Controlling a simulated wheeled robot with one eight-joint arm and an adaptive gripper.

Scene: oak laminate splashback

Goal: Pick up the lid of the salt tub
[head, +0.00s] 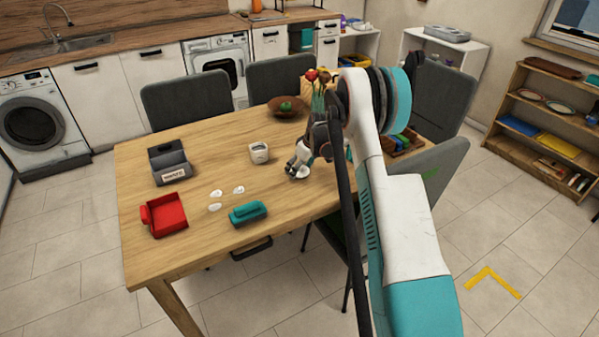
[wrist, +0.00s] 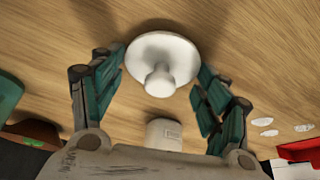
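The salt tub (head: 259,153), a small white pot with a dark mark on its front, stands upright on the table. It also shows in the wrist view (wrist: 163,133), partly hidden by my gripper's body. The lid (wrist: 160,62), a white disc with a round knob, lies apart from the tub, knob facing my camera. In the head view the lid (head: 303,173) is a small white patch, partly covered by the fingers. My gripper (head: 297,170) is low over the table, right of the tub. In the wrist view my gripper (wrist: 158,72) is open, a finger on each side of the lid, with visible gaps.
On the wooden table (head: 200,262) are a grey labelled box (head: 170,166), a red tray (head: 168,217), a teal lidded dish (head: 248,213), small white pieces (head: 215,194) and a brown bowl (head: 275,110) holding something green. Chairs surround the table.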

